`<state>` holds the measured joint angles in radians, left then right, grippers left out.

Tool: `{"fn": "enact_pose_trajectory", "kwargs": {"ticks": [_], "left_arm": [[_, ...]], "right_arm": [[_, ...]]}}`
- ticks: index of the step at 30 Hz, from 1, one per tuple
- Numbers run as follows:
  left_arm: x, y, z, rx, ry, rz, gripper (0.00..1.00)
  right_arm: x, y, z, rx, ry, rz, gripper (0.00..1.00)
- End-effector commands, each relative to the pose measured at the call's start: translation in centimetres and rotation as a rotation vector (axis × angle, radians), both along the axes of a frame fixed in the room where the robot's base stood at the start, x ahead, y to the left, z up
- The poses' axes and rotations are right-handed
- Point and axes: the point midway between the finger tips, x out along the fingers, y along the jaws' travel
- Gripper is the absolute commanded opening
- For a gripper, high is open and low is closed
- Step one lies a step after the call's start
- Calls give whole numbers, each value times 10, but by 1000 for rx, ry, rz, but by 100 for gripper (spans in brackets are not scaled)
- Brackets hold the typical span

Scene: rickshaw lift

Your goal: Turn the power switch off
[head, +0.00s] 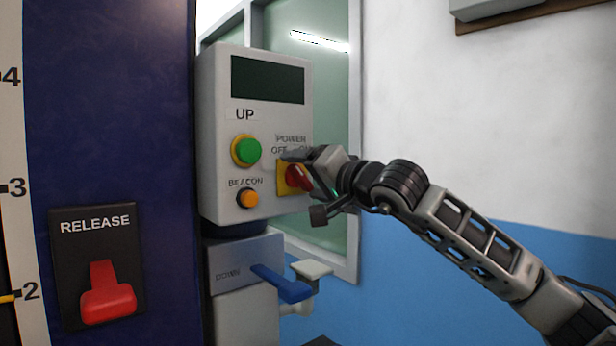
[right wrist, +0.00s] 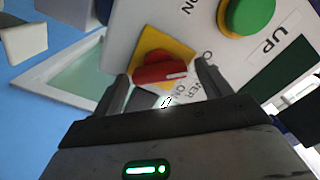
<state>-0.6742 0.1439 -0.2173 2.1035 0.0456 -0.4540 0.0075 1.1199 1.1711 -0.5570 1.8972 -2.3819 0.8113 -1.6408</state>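The power switch is a red rotary knob (head: 299,178) on a yellow plate (head: 282,178), low on the right of a grey control box (head: 215,120). POWER, OFF and ON labels sit above it, partly covered by my right gripper (head: 308,184). In the right wrist view, the red knob (right wrist: 158,73) lies between the two fingers of the right gripper (right wrist: 161,78). Gaps show on both sides, so the gripper is open around the knob. A white mark on the knob points right in that view; I cannot tell which label it indicates. My left gripper is not in view.
A green UP button (head: 248,151) and an orange BEACON button (head: 248,198) are left of the switch. A blue DOWN lever (head: 281,284) juts out below. A blue column (head: 110,120) with a red RELEASE handle (head: 107,295) stands left. Space to the right is open.

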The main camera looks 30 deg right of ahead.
Motion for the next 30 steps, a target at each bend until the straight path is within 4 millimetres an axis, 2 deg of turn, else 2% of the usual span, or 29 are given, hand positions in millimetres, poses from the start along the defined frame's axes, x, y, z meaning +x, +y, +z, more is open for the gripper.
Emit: {"fn": "enact_pose_trajectory", "kwargs": {"ticks": [8, 13, 17, 24, 30], "left_arm": [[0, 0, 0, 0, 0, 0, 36], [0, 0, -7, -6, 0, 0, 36], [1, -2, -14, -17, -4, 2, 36], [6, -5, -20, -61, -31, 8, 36], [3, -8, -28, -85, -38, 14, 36]], "right_arm": [[-1, 0, 0, 3, -1, 0, 78], [-14, -3, -1, 2, -3, -2, 78], [-39, -5, -3, -1, -3, -4, 78], [-98, -10, -5, -5, -2, -6, 78], [-135, -11, -4, -2, -2, -5, 78]]}}
